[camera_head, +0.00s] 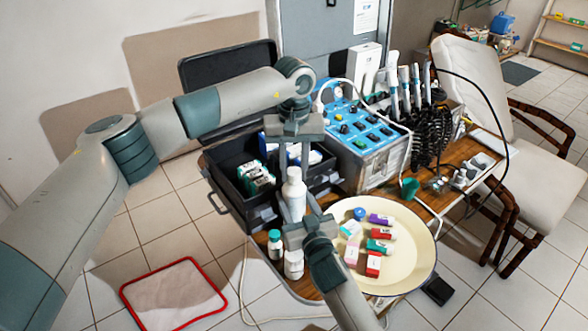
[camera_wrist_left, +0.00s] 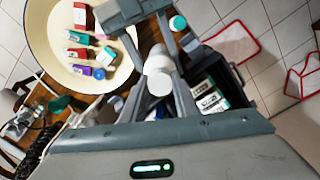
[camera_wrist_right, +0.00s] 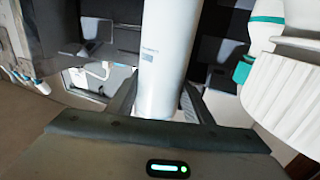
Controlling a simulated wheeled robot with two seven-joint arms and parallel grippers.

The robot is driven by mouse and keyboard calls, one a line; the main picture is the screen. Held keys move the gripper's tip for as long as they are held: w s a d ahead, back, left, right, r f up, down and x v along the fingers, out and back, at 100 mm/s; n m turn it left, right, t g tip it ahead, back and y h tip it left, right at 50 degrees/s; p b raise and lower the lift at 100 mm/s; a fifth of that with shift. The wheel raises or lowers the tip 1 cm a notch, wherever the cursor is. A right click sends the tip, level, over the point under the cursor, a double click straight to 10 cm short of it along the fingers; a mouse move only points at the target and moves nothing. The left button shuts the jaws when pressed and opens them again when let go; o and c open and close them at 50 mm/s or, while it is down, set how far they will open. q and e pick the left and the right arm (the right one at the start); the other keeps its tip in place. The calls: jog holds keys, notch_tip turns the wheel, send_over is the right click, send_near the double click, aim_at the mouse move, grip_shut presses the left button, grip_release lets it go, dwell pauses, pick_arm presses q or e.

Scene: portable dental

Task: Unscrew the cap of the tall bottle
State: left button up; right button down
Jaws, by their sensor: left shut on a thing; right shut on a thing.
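The tall bottle (camera_head: 294,198) is white and upright, and its white cap (camera_head: 294,173) is at the top. My left gripper (camera_head: 294,160) comes down from above and is shut on the cap; the cap's round top also shows in the left wrist view (camera_wrist_left: 160,83). My right gripper (camera_head: 297,219) comes from the front and is shut on the lower body of the bottle. In the right wrist view the bottle's smooth white body (camera_wrist_right: 165,60) stands between the fingers. I cannot tell whether the cap is loose, and the bottle's base is hidden.
A cream tray (camera_head: 415,275) with several small boxes lies to the right. An open black case (camera_head: 228,183) and a blue control unit (camera_head: 345,112) stand behind.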

pick_arm(q)
jog(key=n, duration=2)
jog(key=shift+n, duration=0.3)
jog(key=n, duration=0.5)
jog(key=shift+r+n, duration=0.1)
jog(key=shift+n, duration=0.3)
jog(key=n, duration=0.8)
jog(key=shift+n, duration=0.4)
jog(key=n, duration=0.5)
jog(key=shift+n, duration=0.3)
